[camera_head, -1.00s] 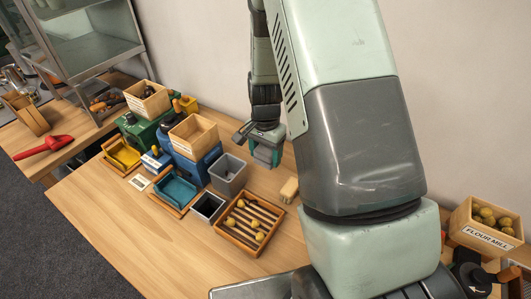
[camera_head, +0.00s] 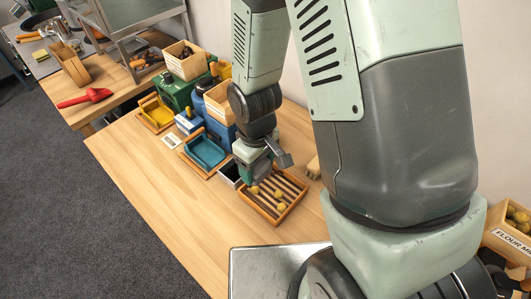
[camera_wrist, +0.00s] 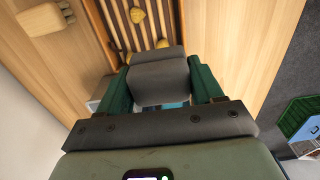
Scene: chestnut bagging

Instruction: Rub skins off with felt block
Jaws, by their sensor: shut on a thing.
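My gripper (camera_head: 249,163) is over the left end of the slatted wooden tray (camera_head: 262,210). In the wrist view its green fingers (camera_wrist: 158,92) are shut on the grey felt block (camera_wrist: 158,74). The tray's slats (camera_wrist: 124,30) run just beyond the block. Yellowish peeled-looking chestnuts lie on the slats: one (camera_head: 278,194) near the middle, one (camera_head: 281,206) at the front edge and one (camera_head: 254,190) near the gripper. In the wrist view a chestnut (camera_wrist: 162,43) is close to the block's edge. I cannot tell whether the block touches it.
A wooden brush (camera_wrist: 45,19) lies beside the tray. A dark bin (camera_head: 229,174), a teal tray (camera_head: 206,152) and a yellow tray (camera_head: 156,113) stand to the left. Blue and green machines (camera_head: 177,92) stand behind. The table front (camera_head: 160,195) is clear.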

